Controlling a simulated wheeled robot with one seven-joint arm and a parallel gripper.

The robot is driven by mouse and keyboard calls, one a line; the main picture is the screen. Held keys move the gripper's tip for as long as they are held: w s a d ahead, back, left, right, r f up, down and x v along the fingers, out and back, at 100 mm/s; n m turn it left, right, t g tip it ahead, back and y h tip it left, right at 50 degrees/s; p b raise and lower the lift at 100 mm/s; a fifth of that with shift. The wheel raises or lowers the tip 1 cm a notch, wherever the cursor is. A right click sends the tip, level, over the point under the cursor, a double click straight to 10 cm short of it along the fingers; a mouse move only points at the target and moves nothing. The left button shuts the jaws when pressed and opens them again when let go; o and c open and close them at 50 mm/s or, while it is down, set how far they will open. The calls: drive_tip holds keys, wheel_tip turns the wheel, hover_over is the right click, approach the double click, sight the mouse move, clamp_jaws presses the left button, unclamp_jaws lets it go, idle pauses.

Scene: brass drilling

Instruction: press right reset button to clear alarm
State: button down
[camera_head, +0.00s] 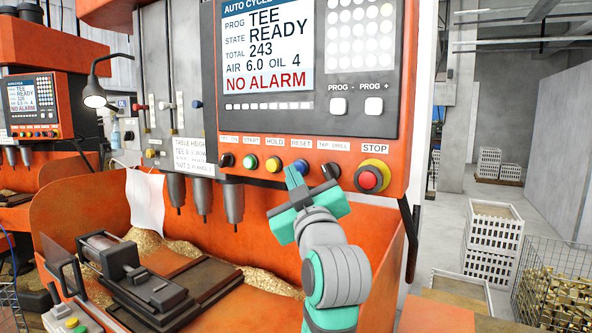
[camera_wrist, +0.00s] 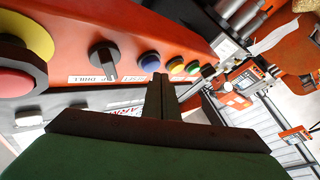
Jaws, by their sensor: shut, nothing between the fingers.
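The reset button is a blue round button (camera_head: 300,167) on the orange panel strip, under a label reading RESET. It also shows in the wrist view (camera_wrist: 150,62), just beyond the fingertips. My gripper (camera_head: 293,174) is shut and empty, its green fingers pointing up at the panel. In the head view the tips overlap the lower left of the blue button. In the wrist view the shut fingers (camera_wrist: 161,80) end right beside it. I cannot tell whether they touch it. The screen (camera_head: 265,45) reads READY and NO ALARM in red.
Right of reset are a black tap/drill knob (camera_head: 331,171) and a red stop button (camera_head: 368,179) with a yellow collar. Left are yellow (camera_head: 273,164), green (camera_head: 250,161) and black controls. A drilling fixture (camera_head: 150,285) and brass chips lie in the orange tray below.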

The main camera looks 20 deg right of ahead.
drive_tip(key=shift+s+d, duration=0.15)
drive_tip(key=shift+d, duration=0.3)
drive_tip(key=shift+s+a, duration=0.8)
drive_tip(key=shift+a, duration=0.3)
drive_tip(key=shift+s+a, duration=0.8)
drive_tip(key=shift+a, duration=0.25)
drive_tip(key=shift+w, duration=0.1)
